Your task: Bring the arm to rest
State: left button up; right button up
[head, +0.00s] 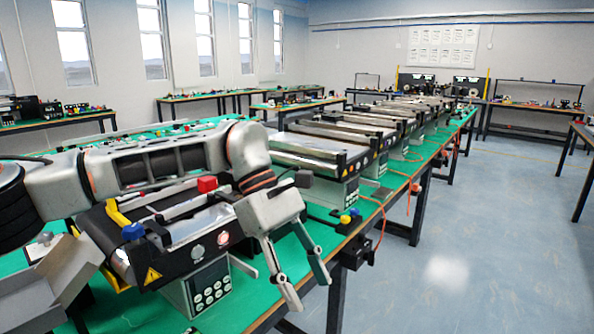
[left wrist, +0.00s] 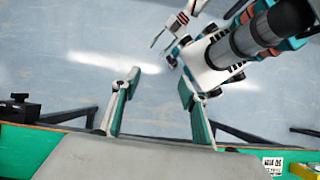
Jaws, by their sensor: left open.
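My left gripper (head: 308,278) is in the head view, its arm reaching in from the left across the nearest mini conveyor (head: 200,225). Its two fingers are spread apart, point down to the lower right and hold nothing. They are over the front edge of the green table (head: 240,300). In the left wrist view the fingers of this gripper (left wrist: 158,95) are apart, with only the blue-grey floor between them. Another gripper, which I take to be my right one (left wrist: 165,38), shows small at the top of that view; its jaw state is unclear.
More mini conveyors (head: 310,150) stand in a row behind the near one. A red block (head: 207,184) shows on the near conveyor. An open grey box (head: 45,290) is at the lower left. The floor (head: 480,230) to the right of the table is clear.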

pick_arm(q)
jog(key=s+d+n+g+h, duration=0.4)
jog(key=s+d+n+h, duration=0.45)
jog(key=d+h, duration=0.5)
jog(key=w+a+f+n+t+h+p, duration=0.15)
jog(key=w+n+t, duration=0.25)
jog(key=n+t, duration=0.55)
jog(key=w+a+f+n+t+h+b, duration=0.1)
jog(key=w+a+f+n+t+h, duration=0.2)
jog(key=n+t, duration=0.65)
jog(key=w+a+f+n+t+y, duration=0.3)
jog(key=a+f+n+t+y, duration=0.3)
jog(key=a+f+n+y, duration=0.95)
jog(key=s+a+f+n+g+y, duration=0.1)
jog(key=s+a+f+n+g, duration=0.1)
jog(key=s+a+f+n, duration=0.3)
jog(key=s+a+f+n+g+y, duration=0.2)
jog(key=s+a+f+n, duration=0.3)
jog(key=f, duration=0.5)
jog(key=s+a+f+n+g+y+p, duration=0.1)
jog(key=s+a+f+n+g+y, duration=0.1)
jog(key=s+a+f+n, duration=0.3)
jog(key=s+f, duration=0.3)
jog(key=shift+f, duration=0.2)
jog(key=shift+c, duration=0.4)
